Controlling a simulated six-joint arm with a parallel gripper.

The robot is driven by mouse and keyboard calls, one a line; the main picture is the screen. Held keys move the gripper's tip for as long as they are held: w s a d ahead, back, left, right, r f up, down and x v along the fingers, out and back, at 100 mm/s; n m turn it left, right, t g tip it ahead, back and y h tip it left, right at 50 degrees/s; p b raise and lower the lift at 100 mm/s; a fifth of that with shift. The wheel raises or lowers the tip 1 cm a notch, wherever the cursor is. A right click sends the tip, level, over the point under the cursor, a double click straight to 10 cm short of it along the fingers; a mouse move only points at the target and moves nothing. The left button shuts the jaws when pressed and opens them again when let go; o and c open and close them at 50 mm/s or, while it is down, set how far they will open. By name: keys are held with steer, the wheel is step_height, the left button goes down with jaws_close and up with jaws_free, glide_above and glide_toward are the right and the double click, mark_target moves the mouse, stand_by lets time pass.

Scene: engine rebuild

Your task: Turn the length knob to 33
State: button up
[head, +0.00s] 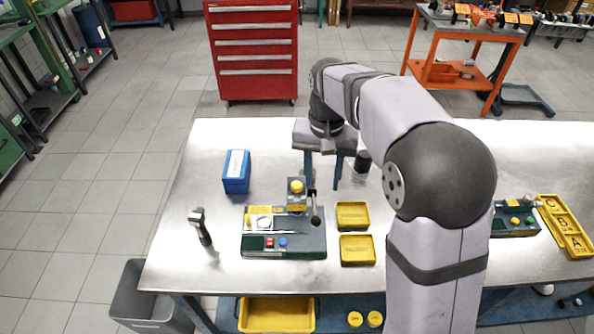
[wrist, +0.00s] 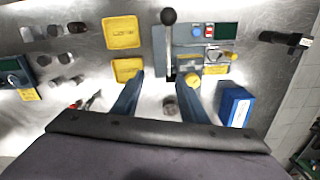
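A dark grey-green machine (head: 285,243) stands on the bench, with a red and a blue button, a dark display and a black-ball lever (head: 315,212). A round yellow knob (head: 297,187) sits on a block at its back; it also shows in the wrist view (wrist: 193,82). A pale dial (head: 264,222) lies on its left part. I cannot read which is the length knob or any number. My gripper (head: 322,186) is open and empty, fingers pointing down, behind and right of the machine. In the wrist view its fingertips (wrist: 160,75) are apart, the right one near the yellow knob.
Two yellow trays (head: 353,215) (head: 357,249) stand right of the machine. A dark cylinder (head: 362,161) stands behind the gripper.

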mark_target(297, 185)
steer(key=shift+n, duration=0.7)
steer(key=a+r, duration=0.1)
steer(key=a, duration=0.1)
steer(key=w+a+r, duration=0.1)
steer(key=a+r, duration=0.1)
steer(key=a+r+p, duration=0.1)
steer(key=shift+w+a+r, duration=0.3)
steer(key=shift+w+a, duration=0.05)
steer(key=shift+a, duration=0.05)
steer(key=shift+f, duration=0.15)
steer(key=shift+f+p, duration=1.2)
steer(key=shift+f, duration=2.35)
jaws_close()
